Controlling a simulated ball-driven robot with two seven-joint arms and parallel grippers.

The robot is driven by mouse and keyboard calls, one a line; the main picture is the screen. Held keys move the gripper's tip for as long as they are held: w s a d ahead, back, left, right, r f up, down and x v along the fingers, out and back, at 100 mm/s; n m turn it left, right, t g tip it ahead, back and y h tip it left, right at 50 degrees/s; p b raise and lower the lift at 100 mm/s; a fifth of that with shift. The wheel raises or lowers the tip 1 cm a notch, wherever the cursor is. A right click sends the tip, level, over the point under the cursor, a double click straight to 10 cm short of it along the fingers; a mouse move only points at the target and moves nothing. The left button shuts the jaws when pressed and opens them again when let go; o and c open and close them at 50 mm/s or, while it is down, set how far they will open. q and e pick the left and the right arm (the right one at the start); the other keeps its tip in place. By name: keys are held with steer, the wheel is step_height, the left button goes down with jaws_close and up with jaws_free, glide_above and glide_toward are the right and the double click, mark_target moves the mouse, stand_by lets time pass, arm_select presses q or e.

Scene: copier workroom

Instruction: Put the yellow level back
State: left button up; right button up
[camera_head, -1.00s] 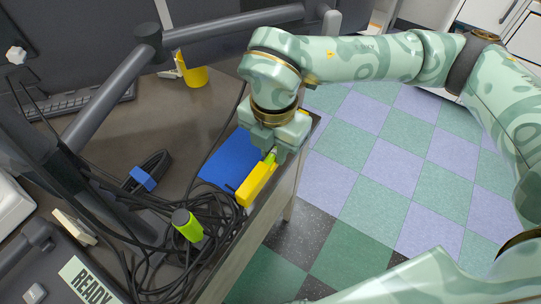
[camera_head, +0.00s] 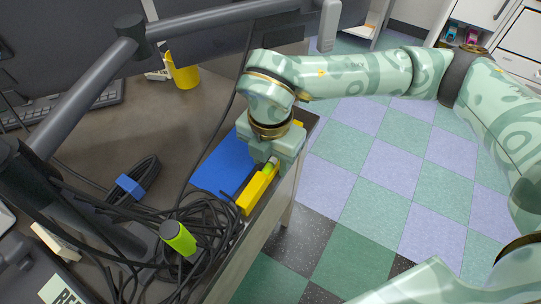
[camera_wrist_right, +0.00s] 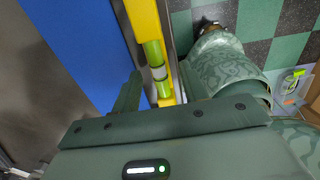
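The yellow level (camera_head: 258,190) is a long yellow bar with a green vial. It lies along the right edge of the desk, beside the blue mat (camera_head: 222,165). My right gripper (camera_head: 270,162) is over the middle of the level and points down, hiding part of it. In the right wrist view the level (camera_wrist_right: 143,22) runs between the two fingers of my right gripper (camera_wrist_right: 160,82). My left gripper is not in view.
A yellow cup (camera_head: 183,72), a keyboard (camera_head: 85,100) and dark monitor arms (camera_head: 85,90) stand farther left. Right of the desk is open checkered floor (camera_head: 360,190).

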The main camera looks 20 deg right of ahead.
mark_target(270, 162)
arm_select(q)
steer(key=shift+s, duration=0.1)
arm_select(e)
steer(key=shift+r, duration=0.15)
step_height(270, 162, up, 5)
steer(key=shift+p, duration=1.2)
arm_select(q)
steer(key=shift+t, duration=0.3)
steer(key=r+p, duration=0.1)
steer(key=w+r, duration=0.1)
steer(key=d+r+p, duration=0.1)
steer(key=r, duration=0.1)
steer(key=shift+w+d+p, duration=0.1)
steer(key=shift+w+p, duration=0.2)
steer(key=shift+p, duration=0.05)
arm_select(e)
step_height(270, 162, up, 7)
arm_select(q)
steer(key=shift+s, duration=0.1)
arm_select(e)
steer(key=shift+s, duration=0.1)
